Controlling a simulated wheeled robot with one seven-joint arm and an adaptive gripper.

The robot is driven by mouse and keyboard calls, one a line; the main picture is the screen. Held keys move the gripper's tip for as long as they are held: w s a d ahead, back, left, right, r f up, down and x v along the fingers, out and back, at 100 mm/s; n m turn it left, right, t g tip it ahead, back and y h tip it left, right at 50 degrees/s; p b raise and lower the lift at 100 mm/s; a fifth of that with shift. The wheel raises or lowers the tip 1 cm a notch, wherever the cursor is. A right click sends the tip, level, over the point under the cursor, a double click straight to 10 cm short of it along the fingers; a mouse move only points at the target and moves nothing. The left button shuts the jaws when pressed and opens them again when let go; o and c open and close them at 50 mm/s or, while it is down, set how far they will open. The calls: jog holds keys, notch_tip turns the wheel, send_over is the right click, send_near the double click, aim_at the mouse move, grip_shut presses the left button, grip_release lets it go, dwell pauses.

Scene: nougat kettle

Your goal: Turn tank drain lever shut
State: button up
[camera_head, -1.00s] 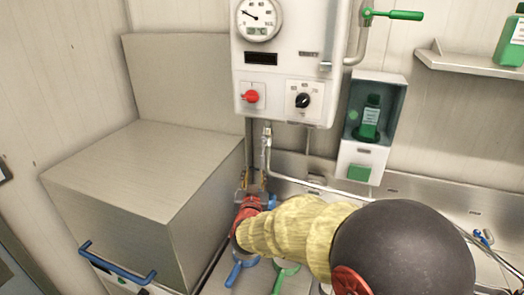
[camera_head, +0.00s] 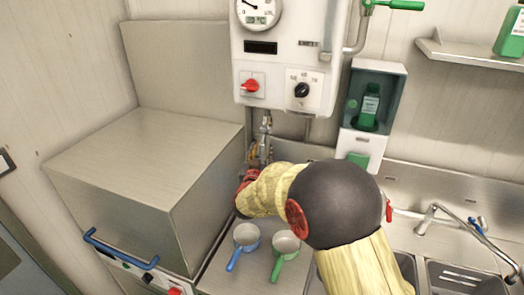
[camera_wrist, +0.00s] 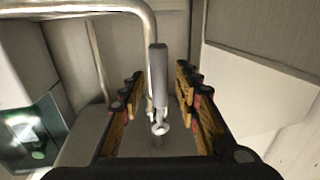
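A grey lever (camera_wrist: 158,80) with a round ring at its foot shows in the wrist view, below a bent pipe. In the head view, a slim metal fitting (camera_head: 266,125) hangs under the white wall unit (camera_head: 283,65), above my fingers. My gripper (camera_wrist: 159,76) is open, with one orange-and-black finger on each side of the grey lever. A gap shows between the lever and each finger. In the head view my gripper (camera_head: 259,154) is small and partly hidden by my own arm. The valve body behind the lever is hard to make out.
A large steel box (camera_head: 140,170) with a blue handle (camera_head: 118,250) stands left of my gripper. A sink (camera_head: 455,278) and tap (camera_head: 428,215) are at right.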

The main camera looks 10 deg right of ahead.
jog(key=c, duration=0.3)
grip_shut()
dwell(0.7)
